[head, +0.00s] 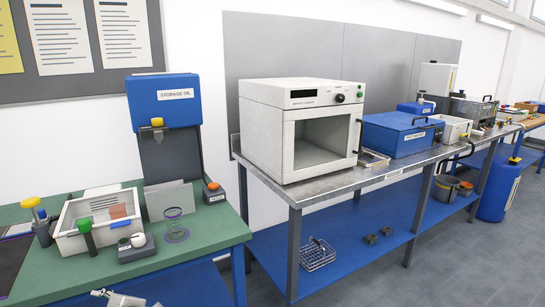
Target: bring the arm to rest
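A small pale grey and white part at the bottom edge on the left looks like the top of my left gripper (120,298). It shows low in front of the green-topped bench (185,248). Most of it is cut off by the frame, so I cannot tell whether its fingers are open or shut, or whether it holds anything. My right gripper and arm are not in view.
The steel bench (310,190) to the right carries a white oven (300,128) and a blue box (398,134).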

